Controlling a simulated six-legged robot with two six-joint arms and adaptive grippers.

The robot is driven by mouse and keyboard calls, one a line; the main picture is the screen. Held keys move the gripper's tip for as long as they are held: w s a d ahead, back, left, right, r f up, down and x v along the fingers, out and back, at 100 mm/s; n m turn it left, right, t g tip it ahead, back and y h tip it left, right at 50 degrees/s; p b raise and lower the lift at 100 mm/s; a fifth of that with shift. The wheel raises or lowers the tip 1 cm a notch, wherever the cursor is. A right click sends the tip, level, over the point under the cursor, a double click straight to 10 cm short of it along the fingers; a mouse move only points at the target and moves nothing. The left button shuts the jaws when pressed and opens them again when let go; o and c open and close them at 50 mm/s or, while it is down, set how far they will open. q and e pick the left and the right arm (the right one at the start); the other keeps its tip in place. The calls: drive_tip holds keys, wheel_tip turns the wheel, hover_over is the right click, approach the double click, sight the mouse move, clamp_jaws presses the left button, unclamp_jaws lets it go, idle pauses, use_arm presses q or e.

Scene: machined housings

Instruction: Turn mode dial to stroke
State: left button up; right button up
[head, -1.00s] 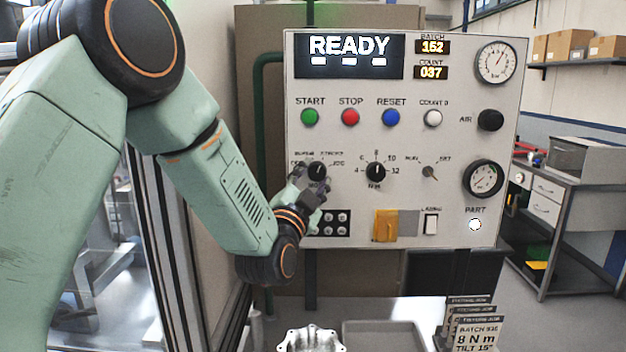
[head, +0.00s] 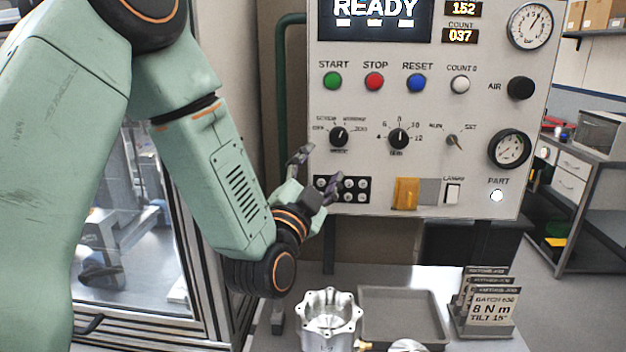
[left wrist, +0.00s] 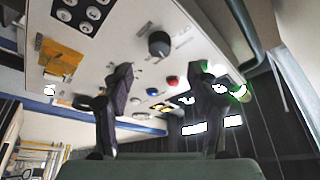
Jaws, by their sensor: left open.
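The mode dial (head: 338,137) is a black round knob at the left of the grey control panel (head: 520,190). Small labels ring it, too blurred to read surely; its pointer seems to face roughly up. My left gripper (head: 318,170) is open and empty, below and left of the dial and apart from it. In the left wrist view the dial (left wrist: 159,43) shows beyond the two spread fingers of the left gripper (left wrist: 159,82). My right gripper is in neither view.
The torque dial (head: 398,139) and a small selector (head: 454,141) sit to the right. Below stand a metal housing (head: 331,318), a grey tray (head: 402,291) and job cards (head: 490,308).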

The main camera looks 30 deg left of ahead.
use_arm(q)
drive_tip(key=shift+v, duration=1.75)
drive_tip(key=shift+s, duration=0.1)
drive_tip(key=shift+f, duration=0.1)
